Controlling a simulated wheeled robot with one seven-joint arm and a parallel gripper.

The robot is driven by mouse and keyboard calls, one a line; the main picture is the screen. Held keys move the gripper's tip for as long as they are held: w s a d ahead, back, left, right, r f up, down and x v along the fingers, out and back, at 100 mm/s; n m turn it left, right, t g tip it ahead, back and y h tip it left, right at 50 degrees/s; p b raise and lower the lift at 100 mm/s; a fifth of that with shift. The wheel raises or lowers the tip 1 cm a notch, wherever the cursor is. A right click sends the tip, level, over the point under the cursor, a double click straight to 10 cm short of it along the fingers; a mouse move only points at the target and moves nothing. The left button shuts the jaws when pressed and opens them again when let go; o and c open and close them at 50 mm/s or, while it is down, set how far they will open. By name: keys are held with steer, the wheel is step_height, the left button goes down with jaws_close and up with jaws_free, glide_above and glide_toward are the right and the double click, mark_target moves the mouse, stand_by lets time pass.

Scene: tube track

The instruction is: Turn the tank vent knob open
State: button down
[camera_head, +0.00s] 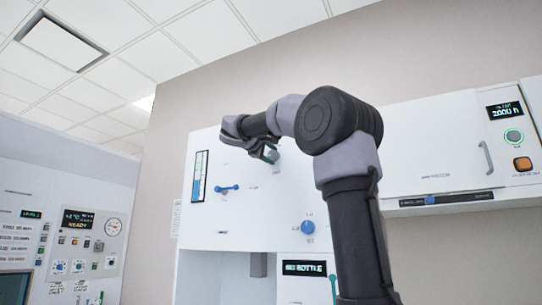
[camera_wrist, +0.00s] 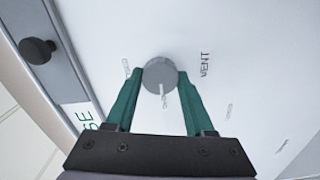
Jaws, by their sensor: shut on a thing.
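The tank vent knob (camera_wrist: 158,70) is a small round grey knob with a pale pointer line, on a white panel beside the printed word VENT. In the wrist view, the pointer line runs toward the bottom of the picture. My gripper (camera_wrist: 160,84) has its two green fingers on either side of the knob, shut on it. Small labels around the knob are too blurred to read surely. In the head view, my gripper (camera_head: 269,153) is at the upper part of the white panel, and my wrist hides most of the knob.
The white panel (camera_head: 260,215) also carries a level gauge (camera_head: 200,175), a blue lever (camera_head: 227,188) and a blue knob (camera_head: 308,227). A display (camera_head: 304,268) sits below. A white cabinet (camera_head: 440,150) with a handle is at right. A dark round knob (camera_wrist: 37,50) shows in the wrist view.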

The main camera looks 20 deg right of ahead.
steer(key=shift+c, duration=1.3)
jaws_free()
steer(key=v, duration=1.1)
steer(key=shift+d, duration=0.1)
steer(key=s+a+f+m+g+y, duration=0.1)
steer(key=s+f+y, duration=0.4)
steer(key=f, duration=0.9)
steer(key=s+a+f+m+g+y, duration=0.1)
steer(key=s+a+f+m+y, duration=0.2)
steer(key=f, duration=1.2)
steer(key=s+a+f+m+g+y, duration=0.1)
steer(key=s+a+f+m+y, duration=0.1)
steer(key=s+f+m+y, duration=0.3)
steer(key=s+f+y, duration=0.3)
steer(key=s+f, duration=0.4)
steer(key=f, duration=0.2)
steer(key=shift+s+a+f+g, duration=0.2)
steer(key=shift+a+g, duration=0.1)
steer(key=shift+g, duration=0.1)
